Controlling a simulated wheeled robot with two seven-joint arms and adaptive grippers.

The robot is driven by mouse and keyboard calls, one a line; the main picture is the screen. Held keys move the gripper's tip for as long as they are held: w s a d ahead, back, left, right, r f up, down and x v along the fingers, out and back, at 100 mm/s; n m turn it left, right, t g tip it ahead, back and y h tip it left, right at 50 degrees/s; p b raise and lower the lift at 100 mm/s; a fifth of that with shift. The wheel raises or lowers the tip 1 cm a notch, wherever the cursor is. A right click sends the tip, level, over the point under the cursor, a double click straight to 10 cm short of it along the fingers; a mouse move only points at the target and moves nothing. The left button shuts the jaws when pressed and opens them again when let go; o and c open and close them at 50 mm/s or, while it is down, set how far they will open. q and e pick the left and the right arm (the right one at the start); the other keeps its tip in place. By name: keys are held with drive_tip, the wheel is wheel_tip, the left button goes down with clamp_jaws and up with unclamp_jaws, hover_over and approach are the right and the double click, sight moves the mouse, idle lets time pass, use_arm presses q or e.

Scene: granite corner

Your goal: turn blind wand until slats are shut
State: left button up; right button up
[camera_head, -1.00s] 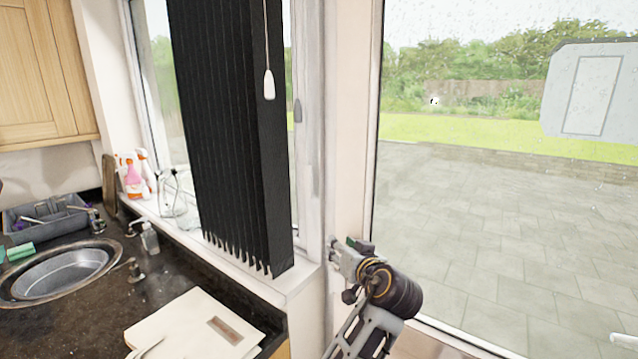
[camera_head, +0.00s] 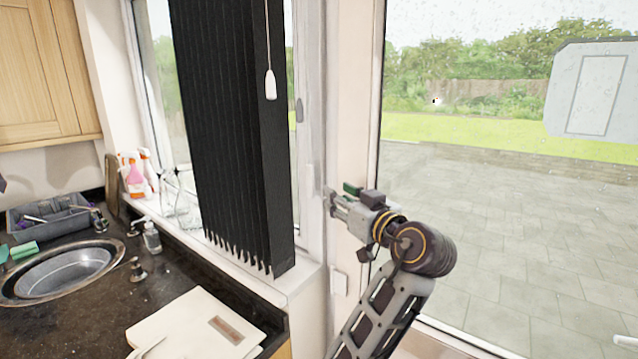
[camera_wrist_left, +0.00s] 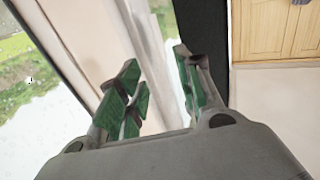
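The black vertical blind (camera_head: 225,130) hangs bunched at the window, its slats stacked side by side. A white wand or cord with a white end piece (camera_head: 270,85) hangs in front of the blind's right edge; its top is cut off. My left gripper (camera_head: 333,198) is right of the blind, lower than the white end piece and apart from it, in front of the window frame. In the left wrist view its green-padded fingers (camera_wrist_left: 160,80) are spread with nothing between them. The blind's dark edge (camera_wrist_left: 205,40) shows beyond the fingers there. My right gripper is not in view.
A counter (camera_head: 100,310) with a sink (camera_head: 65,272), a soap bottle (camera_head: 151,238) and a pale board or folder (camera_head: 195,325) lies at lower left. Spray bottles (camera_head: 135,175) stand on the sill. A large glass pane (camera_head: 500,220) is at right.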

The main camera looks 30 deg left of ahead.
sight(312, 179)
use_arm(q)
drive_tip(key=shift+w+a, duration=0.1)
drive_tip(key=shift+a, duration=0.05)
drive_tip(key=p+x, duration=0.3)
drive_tip(key=x, duration=1)
drive_tip(key=shift+w+a, duration=0.1)
drive_tip(key=shift+a, duration=0.1)
